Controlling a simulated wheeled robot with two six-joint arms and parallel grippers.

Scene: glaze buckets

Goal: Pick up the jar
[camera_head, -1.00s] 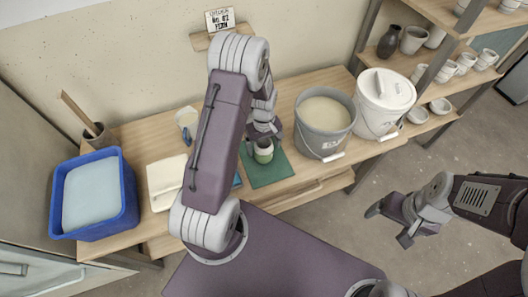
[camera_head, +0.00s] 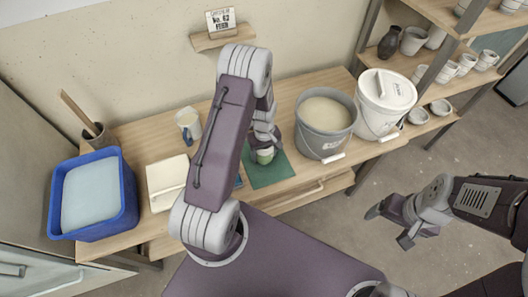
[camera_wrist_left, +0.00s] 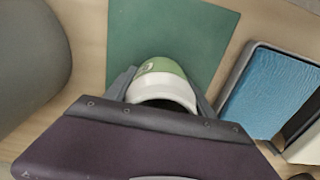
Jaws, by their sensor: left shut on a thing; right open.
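A small jar (camera_head: 264,155), green with a pale band, stands on or just above the green mat (camera_head: 270,175) on the table. In the left wrist view the jar (camera_wrist_left: 162,80) sits between the two fingers, green at the far end and white nearer. My left gripper (camera_head: 264,149) is shut on the jar from above. The wrist housing hides part of the jar, and I cannot tell whether it touches the mat. My right gripper (camera_head: 388,223) is open and empty, out over the floor to the right.
A grey bucket (camera_head: 324,143) of glaze and a white lidded bucket (camera_head: 384,122) stand right of the mat. A blue tub (camera_head: 127,205), a cream book-like block (camera_head: 160,198) and a mug (camera_head: 188,121) are at left. A blue-topped tray (camera_wrist_left: 270,95) lies beside the mat.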

